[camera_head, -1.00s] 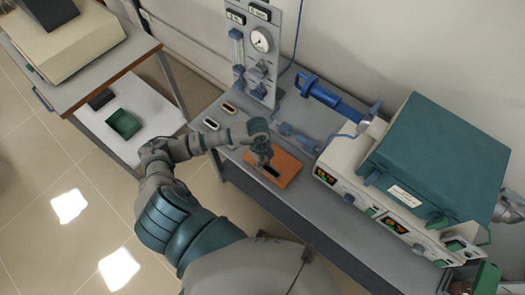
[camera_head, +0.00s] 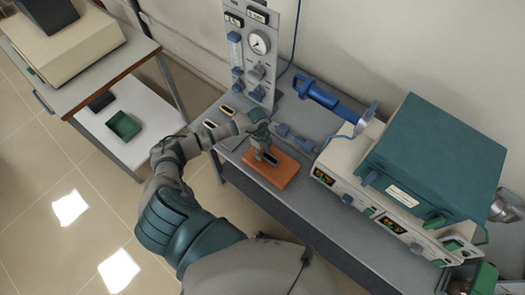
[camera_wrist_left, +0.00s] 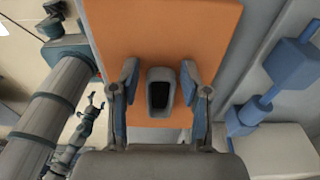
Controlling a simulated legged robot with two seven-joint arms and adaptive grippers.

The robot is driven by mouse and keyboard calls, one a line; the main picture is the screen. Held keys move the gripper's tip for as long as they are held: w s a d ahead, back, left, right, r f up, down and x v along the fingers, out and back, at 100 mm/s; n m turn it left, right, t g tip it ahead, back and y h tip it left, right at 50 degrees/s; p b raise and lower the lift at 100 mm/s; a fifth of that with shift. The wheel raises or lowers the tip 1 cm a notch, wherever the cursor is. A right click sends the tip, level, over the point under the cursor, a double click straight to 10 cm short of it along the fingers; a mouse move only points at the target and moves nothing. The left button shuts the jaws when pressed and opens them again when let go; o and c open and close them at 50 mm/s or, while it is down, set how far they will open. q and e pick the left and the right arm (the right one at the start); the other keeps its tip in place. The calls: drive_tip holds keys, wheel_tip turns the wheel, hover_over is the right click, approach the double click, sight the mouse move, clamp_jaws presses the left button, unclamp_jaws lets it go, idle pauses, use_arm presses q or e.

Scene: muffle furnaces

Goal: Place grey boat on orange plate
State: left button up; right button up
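The orange plate (camera_head: 283,176) lies on the grey bench in the middle of the head view. My left gripper (camera_head: 265,155) is above it, pointing down. In the left wrist view, the grey boat (camera_wrist_left: 160,73) with its dark hollow shows between the two fingers of my left gripper (camera_wrist_left: 160,82), with the orange plate (camera_wrist_left: 160,30) behind it. Orange shows on both sides of the boat, so the fingers stand apart from it and are open. In the head view the fingers partly hide the boat.
Two more boats (camera_head: 226,109) (camera_head: 209,124) lie on the bench left of the plate. A gauge panel (camera_head: 259,42) stands behind, with a blue tool (camera_head: 335,100) beside it. The teal-lidded furnace (camera_head: 430,150) is at the right. A green tray (camera_head: 123,125) sits on a lower shelf at left.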

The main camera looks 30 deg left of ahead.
use_arm(q)
drive_tip(key=shift+d+r, duration=0.1)
drive_tip(key=shift+d, duration=0.5)
drive_tip(key=shift+w+r, duration=0.1)
drive_tip(key=shift+r, duration=0.4)
wheel_tip(320, 180, up, 11)
drive_tip(key=a, duration=0.1)
drive_tip(key=shift+a, duration=0.35)
use_arm(e)
drive_tip(key=shift+d+f, duration=0.15)
drive_tip(key=shift+d, duration=0.45)
drive_tip(key=shift+d+f, duration=0.15)
drive_tip(key=shift+d, duration=0.45)
use_arm(q)
drive_tip(key=shift+w, duration=0.1)
